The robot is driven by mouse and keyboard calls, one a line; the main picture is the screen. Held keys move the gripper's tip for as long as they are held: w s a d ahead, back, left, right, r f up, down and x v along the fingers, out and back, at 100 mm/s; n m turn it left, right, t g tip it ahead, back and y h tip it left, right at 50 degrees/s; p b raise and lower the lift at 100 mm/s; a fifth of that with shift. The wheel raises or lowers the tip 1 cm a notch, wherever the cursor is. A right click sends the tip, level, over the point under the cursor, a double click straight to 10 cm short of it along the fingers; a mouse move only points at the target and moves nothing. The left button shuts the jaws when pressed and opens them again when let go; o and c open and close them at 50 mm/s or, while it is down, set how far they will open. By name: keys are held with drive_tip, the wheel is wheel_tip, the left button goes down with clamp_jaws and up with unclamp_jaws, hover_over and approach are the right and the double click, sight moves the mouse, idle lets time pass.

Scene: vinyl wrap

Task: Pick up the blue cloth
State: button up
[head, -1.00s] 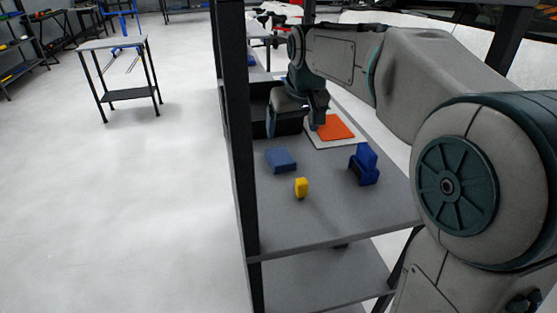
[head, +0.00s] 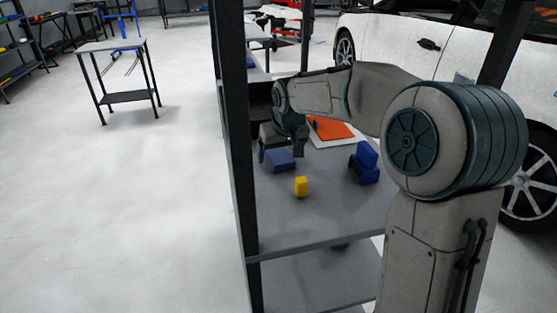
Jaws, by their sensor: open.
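The blue cloth (head: 281,161) looks like a flat, folded greyish-blue block. It lies on the grey shelf top (head: 320,222), toward its left side. My gripper (head: 281,149) is open, pointing down at the far edge of the cloth. One finger shows at the cloth's left and one at its right. I cannot tell whether the fingers touch the cloth or how high they are. The gripper's body hides what lies just behind the cloth.
A small yellow block (head: 301,187) stands in front of the cloth. A dark blue object (head: 366,162) stands to the right. An orange sheet (head: 334,130) lies on a white board behind. A dark upright post (head: 236,150) bounds the shelf's left side. The shelf's front is clear.

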sight(277, 152)
drive_tip(key=shift+w+f, duration=0.15)
drive_tip(key=shift+f, duration=0.3)
drive_tip(key=c, duration=1.1)
drive_tip(key=shift+o, duration=0.2)
drive_tip(key=shift+r, duration=0.1)
wheel_tip(277, 152, up, 4)
drive_tip(key=shift+f+p, duration=0.15)
drive_tip(key=shift+p, duration=0.2)
drive_tip(key=w+d+r+p, duration=0.1)
drive_tip(key=w+d+r, duration=0.4)
drive_tip(key=d, duration=0.5)
wheel_tip(277, 152, up, 2)
drive_tip(key=shift+d+r+p, duration=0.1)
drive_tip(key=shift+d+p, duration=0.15)
drive_tip(key=shift+p, duration=0.05)
drive_tip(key=shift+o, duration=0.3)
